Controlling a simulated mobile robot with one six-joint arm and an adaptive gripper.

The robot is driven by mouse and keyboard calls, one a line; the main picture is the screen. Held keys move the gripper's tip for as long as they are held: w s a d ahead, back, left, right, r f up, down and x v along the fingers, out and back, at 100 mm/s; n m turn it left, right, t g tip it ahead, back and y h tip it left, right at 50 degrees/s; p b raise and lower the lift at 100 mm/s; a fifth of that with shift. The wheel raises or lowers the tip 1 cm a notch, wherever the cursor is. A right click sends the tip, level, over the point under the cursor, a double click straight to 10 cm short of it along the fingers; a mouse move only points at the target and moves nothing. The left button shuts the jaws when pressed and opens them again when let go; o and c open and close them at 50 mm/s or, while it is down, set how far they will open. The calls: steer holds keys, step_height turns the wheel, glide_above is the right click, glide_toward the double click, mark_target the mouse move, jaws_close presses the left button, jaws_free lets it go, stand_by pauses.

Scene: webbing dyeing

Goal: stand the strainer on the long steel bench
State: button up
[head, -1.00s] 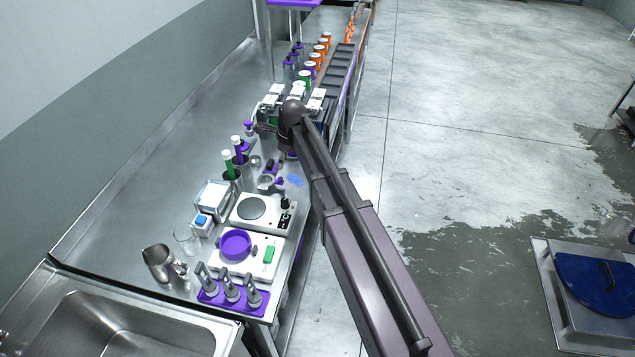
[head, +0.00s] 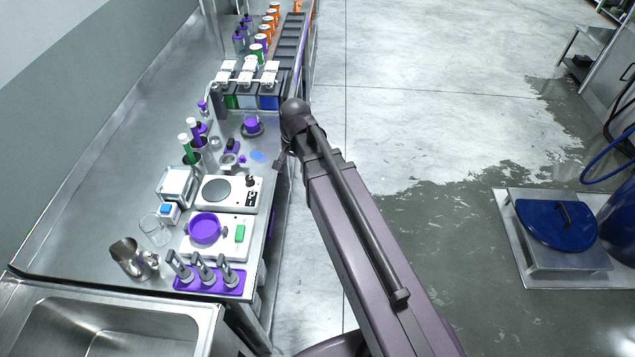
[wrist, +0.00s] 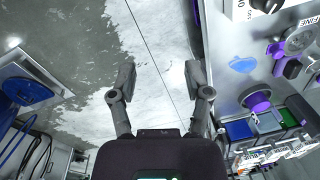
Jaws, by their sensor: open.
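The long steel bench (head: 105,195) runs along the wall at the left of the head view. A small round grey piece with a purple part (head: 229,161), perhaps the strainer, lies near its front edge; I cannot tell for sure. It also shows at upper right in the wrist view (wrist: 299,40). My gripper (wrist: 160,78) is open and empty, fingers spread over the floor beside the bench edge. In the head view it is mostly hidden behind my arm.
Around it are a hotplate (head: 216,193), a scale with a purple bowl (head: 204,228), a steel jug (head: 131,259) and a purple-topped dark disc (head: 252,125). The sink (head: 110,330) is nearest.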

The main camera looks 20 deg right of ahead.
steer(key=s+d+n, duration=0.4)
steer(key=s+n, duration=0.3)
steer(key=s, duration=0.1)
steer(key=shift+s+d+h, duration=0.25)
steer(key=shift+d+h, duration=0.05)
steer(key=shift+d, duration=0.05)
